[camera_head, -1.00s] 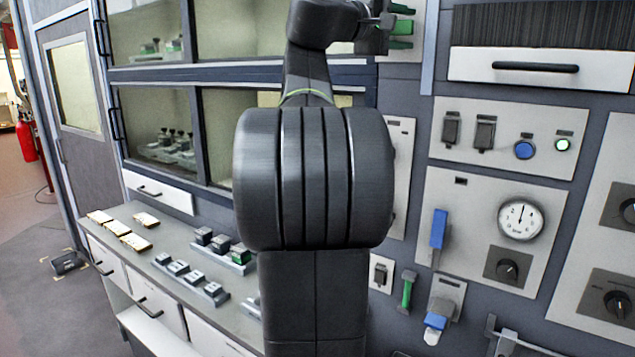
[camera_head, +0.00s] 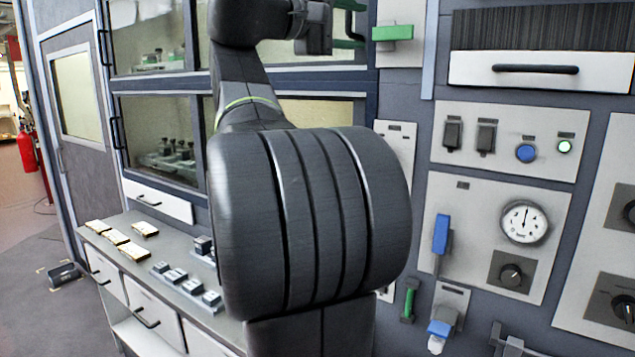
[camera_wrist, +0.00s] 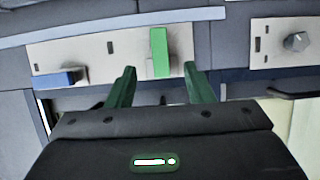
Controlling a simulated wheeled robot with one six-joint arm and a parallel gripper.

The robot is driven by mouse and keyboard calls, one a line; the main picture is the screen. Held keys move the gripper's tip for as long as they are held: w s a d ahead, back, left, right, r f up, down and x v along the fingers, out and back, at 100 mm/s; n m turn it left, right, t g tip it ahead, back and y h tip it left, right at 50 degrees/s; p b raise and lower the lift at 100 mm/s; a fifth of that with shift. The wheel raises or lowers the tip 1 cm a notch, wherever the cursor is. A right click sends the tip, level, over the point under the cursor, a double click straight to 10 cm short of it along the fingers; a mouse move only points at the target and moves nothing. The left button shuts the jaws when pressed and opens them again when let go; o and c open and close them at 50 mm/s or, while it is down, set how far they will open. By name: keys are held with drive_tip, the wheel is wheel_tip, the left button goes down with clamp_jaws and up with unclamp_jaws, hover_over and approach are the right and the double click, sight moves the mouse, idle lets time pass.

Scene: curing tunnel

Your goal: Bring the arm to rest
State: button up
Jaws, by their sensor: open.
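My arm fills the middle of the head view, bent, with its wrist end (camera_head: 312,28) at the top. In the wrist view, my gripper (camera_wrist: 159,72) has two green fingers spread apart, with nothing held between them. A green handle (camera_wrist: 159,52) on a pale plate shows beyond the gap between the fingertips. In the head view a green handle (camera_head: 393,33) lies level on its plate, right of my wrist, with a gap between them.
Glass-fronted cabinets (camera_head: 155,130) stand behind my arm. A counter (camera_head: 120,258) with small blocks is at lower left. A control panel (camera_head: 500,235) with a gauge, knobs and a blue lever (camera_head: 441,233) is at right. The wrist view also shows a blue handle (camera_wrist: 55,79).

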sight(401, 29)
drive_tip(key=p+x, duration=0.2)
drive_tip(key=x, duration=1.1)
drive_tip(key=shift+d+r, duration=0.1)
drive_tip(key=shift+d, duration=0.1)
drive_tip(key=shift+w+n, duration=0.1)
drive_tip(key=shift+n, duration=0.3)
drive_tip(key=shift+a+r+n, duration=0.2)
drive_tip(key=shift+r+n, duration=0.15)
drive_tip(key=shift+n, duration=0.15)
drive_tip(key=shift+t+h, duration=0.3)
